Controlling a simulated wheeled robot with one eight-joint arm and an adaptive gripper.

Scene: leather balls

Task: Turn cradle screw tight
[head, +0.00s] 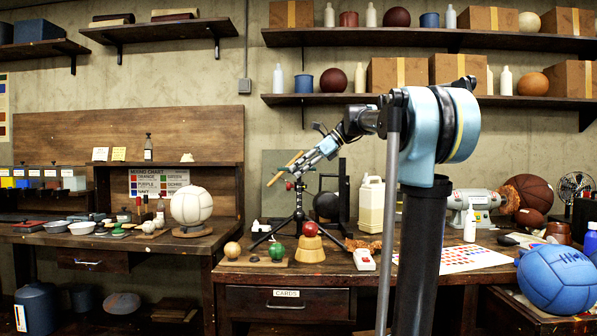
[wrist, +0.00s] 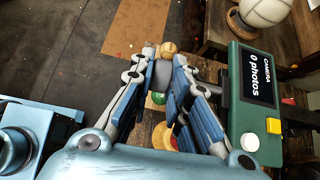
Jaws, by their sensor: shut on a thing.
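My gripper (head: 298,172) reaches down to the left above the workbench, close to the top of a black tripod (head: 297,212). In the wrist view its two blue-and-grey fingers (wrist: 164,66) are closed in on a small dark grey piece (wrist: 163,74) between the tips. This looks like the cradle screw, but the fingers hide most of it. A small red knob (head: 289,186) shows just below the fingertips at the tripod head. I cannot tell how tight the screw is.
A green camera box (wrist: 252,95) reading "0 photos" stands right of the fingers. On the bench are a red ball (head: 309,229) on a wooden stand, a green ball (head: 277,252), a tan ball (head: 232,250) and a white jug (head: 371,205). A white ball (head: 191,205) sits left.

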